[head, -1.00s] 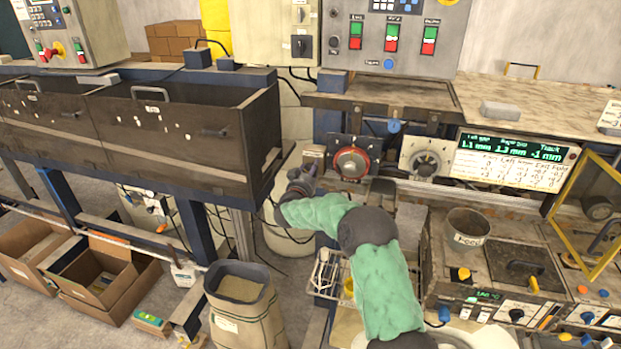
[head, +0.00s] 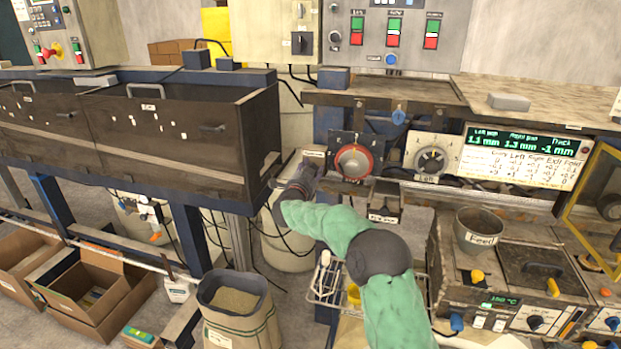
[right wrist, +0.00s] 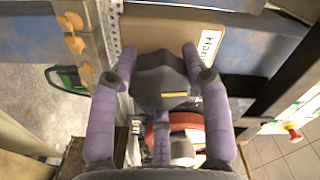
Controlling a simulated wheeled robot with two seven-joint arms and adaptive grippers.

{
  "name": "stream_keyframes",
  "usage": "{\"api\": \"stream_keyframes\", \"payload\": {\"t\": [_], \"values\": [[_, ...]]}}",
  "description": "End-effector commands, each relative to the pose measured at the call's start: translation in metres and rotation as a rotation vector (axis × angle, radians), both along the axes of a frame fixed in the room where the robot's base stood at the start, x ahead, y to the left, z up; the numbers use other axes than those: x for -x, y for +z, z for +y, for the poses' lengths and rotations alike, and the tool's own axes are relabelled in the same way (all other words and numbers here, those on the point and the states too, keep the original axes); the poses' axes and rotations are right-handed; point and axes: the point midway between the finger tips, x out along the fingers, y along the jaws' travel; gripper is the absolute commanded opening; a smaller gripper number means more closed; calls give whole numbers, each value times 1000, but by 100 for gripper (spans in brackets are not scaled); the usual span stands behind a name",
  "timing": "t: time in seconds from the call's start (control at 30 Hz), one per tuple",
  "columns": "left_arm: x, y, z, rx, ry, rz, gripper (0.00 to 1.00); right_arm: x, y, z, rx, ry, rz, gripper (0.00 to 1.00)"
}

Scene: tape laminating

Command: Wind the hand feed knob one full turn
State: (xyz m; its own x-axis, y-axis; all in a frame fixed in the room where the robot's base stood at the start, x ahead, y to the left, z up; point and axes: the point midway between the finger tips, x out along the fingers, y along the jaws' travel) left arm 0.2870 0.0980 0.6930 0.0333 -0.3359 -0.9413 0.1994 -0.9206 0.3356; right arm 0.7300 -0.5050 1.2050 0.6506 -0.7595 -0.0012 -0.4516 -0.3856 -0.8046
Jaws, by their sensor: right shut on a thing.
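My right gripper (head: 308,168) reaches in from the lower right, below the left end of the control shelf. I take this to be the hand feed knob, beside a tan label plate (right wrist: 205,42) whose text is partly readable as "Han". In the head view the knob is hidden by my gripper; the plate (head: 313,154) shows just above it. My left gripper is out of view.
A red-ringed dial (head: 354,161) and a white dial (head: 432,160) sit right of my gripper. A dark trough (head: 170,140) is close on the left. A lit display (head: 520,155) and a feed cup (head: 478,230) are farther right.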

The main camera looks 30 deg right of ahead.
Motion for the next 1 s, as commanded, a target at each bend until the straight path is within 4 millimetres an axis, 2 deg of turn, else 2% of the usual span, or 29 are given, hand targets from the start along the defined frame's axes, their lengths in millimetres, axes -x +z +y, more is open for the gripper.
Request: {"api": "stream_keyframes", "payload": {"t": [0.03, 0.3, 0.87, 0.9, 0.97, 1.0], "values": [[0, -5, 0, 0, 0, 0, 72, 1, 5, -2, -13, -5, -32, 15], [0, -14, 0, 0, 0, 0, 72, 2, 6, -3, -81, -5, -112, 15], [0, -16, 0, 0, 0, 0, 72, 2, 7, -4, -103, -7, -136, 15], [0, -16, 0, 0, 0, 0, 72, 2, 7, -4, -102, -8, -135, 50], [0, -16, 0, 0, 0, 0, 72, 2, 7, -4, -102, -7, -135, 67], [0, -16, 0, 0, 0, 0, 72, 2, 6, -4, -102, -7, -135, 72]]}}
